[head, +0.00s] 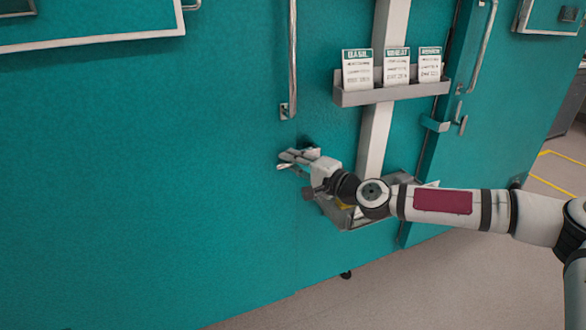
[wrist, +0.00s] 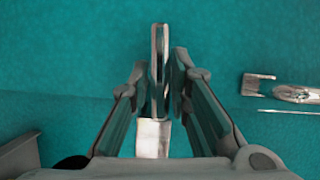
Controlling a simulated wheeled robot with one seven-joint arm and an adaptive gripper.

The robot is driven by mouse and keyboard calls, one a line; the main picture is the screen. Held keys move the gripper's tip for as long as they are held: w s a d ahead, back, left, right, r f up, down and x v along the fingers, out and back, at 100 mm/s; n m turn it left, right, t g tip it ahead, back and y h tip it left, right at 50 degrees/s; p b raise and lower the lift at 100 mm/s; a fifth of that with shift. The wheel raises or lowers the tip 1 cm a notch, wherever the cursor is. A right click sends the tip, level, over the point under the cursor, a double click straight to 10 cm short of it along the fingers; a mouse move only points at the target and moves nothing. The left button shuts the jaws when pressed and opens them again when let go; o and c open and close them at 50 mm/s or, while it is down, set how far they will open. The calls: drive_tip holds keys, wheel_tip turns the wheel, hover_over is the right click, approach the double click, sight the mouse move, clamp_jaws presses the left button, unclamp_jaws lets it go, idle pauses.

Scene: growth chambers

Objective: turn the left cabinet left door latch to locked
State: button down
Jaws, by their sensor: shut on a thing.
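The left cabinet's large teal door (head: 150,190) fills the left of the head view. My gripper (head: 291,160) is at the door face, just below the lower end of a long vertical handle. In the wrist view, my gripper (wrist: 160,78) is shut on a narrow metal latch lever (wrist: 159,45), which runs up and down that picture between the fingers. A bright metal block (wrist: 153,138) shows below it, between the fingers. The latch is mostly hidden by my gripper in the head view. A small metal bracket (wrist: 258,84) is apart from the lever, to its right.
The vertical handle (head: 292,60) stands out above my gripper. A card rack (head: 392,94) with labelled cards is on the post to the right. A metal tray (head: 352,218) is under my arm. Another latch (head: 461,122) is on the door at right. The floor (head: 400,285) in front is clear.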

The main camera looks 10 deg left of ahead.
drive_tip(key=shift+m+b, duration=0.4)
drive_tip(key=shift+m, duration=0.2)
drive_tip(key=c, duration=1.5)
unclamp_jaws()
drive_tip(key=shift+f, duration=0.1)
drive_tip(key=v, duration=1.2)
drive_tip(key=shift+s+f, duration=0.1)
drive_tip(key=shift+f, duration=0.15)
